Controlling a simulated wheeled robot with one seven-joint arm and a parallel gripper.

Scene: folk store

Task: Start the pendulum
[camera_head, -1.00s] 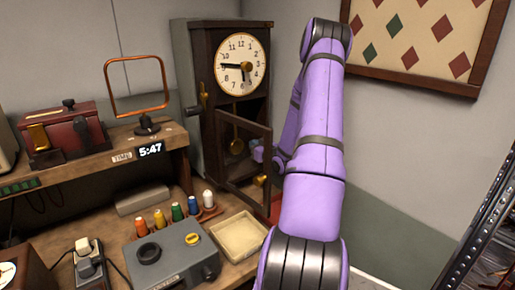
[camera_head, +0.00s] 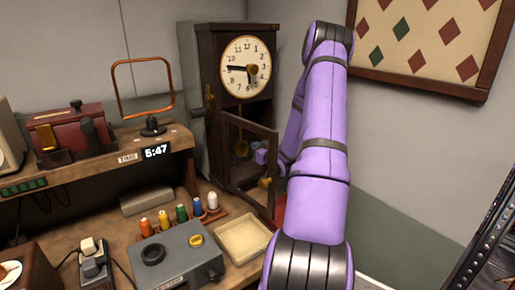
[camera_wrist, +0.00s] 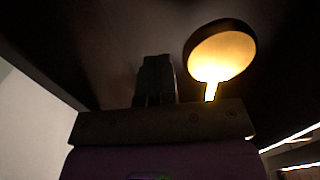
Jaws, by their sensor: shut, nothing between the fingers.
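The wall clock (camera_head: 245,68) has a dark wooden case, a pale dial and a lower compartment whose framed door (camera_head: 250,150) stands open toward me. The pendulum bob (camera_head: 241,148) is a round brass disc inside the compartment. It appears large and bright in the wrist view (camera_wrist: 220,52), to the right of my gripper. My gripper (camera_wrist: 155,75) is shut and empty, with its dark fingers beside the bob; I cannot tell whether they touch it. In the head view, my purple arm reaches in from the right and the fingertips are hidden near the open door.
A workbench below holds thread spools (camera_head: 180,213), a shallow tray (camera_head: 243,238) and a grey box (camera_head: 175,260). A shelf at left carries a red machine (camera_head: 70,133), an orange loop frame (camera_head: 143,88) and a digital clock (camera_head: 157,151). The open door stands close to my arm.

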